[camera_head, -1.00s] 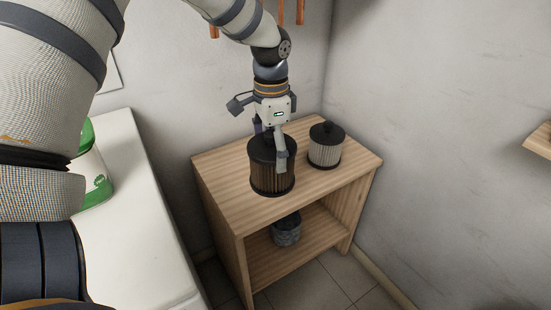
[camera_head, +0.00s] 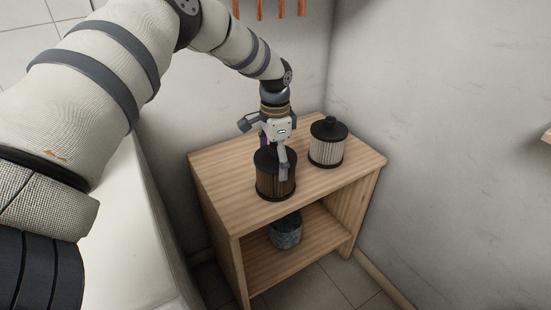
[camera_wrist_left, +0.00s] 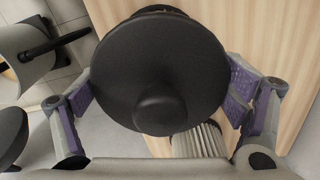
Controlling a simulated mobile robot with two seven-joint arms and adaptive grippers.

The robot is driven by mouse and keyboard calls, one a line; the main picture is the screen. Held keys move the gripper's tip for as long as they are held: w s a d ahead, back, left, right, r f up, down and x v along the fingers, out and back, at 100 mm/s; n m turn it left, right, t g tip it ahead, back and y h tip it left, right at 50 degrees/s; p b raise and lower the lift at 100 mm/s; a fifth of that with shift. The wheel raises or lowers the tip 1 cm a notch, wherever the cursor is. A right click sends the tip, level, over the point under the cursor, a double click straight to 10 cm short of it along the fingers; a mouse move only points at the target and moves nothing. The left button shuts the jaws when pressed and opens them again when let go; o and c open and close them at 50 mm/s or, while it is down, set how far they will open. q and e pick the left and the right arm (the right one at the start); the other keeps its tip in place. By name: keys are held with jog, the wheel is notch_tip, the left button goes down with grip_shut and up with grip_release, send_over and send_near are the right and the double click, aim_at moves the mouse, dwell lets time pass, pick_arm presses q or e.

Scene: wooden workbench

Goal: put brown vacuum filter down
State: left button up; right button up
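The brown vacuum filter (camera_head: 274,180), a pleated cylinder with a black cap and base, is upright at the wooden bench top (camera_head: 225,170). It appears to rest on the wood. My left gripper (camera_head: 277,160) is above it, pointing down, with a finger on the filter's near side. In the left wrist view the filter's round black cap (camera_wrist_left: 155,65) lies between the two purple-padded fingers, which appear to touch its sides. The cap hides most of the filter body there. My right gripper is in neither view.
A white pleated filter with a black cap (camera_head: 327,148) stands behind and to the right on the same top. A dark grey round item (camera_head: 286,232) sits on the lower shelf. Walls close off the back and right. The right front of the top is clear.

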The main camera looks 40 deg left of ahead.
pick_arm(q)
jog(key=shift+o, duration=0.5)
jog(key=shift+r, duration=0.25)
notch_tip(320, 180, up, 12)
jog(key=shift+p, duration=0.6)
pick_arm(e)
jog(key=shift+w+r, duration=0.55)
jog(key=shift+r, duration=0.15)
pick_arm(q)
jog(key=shift+f, duration=0.1)
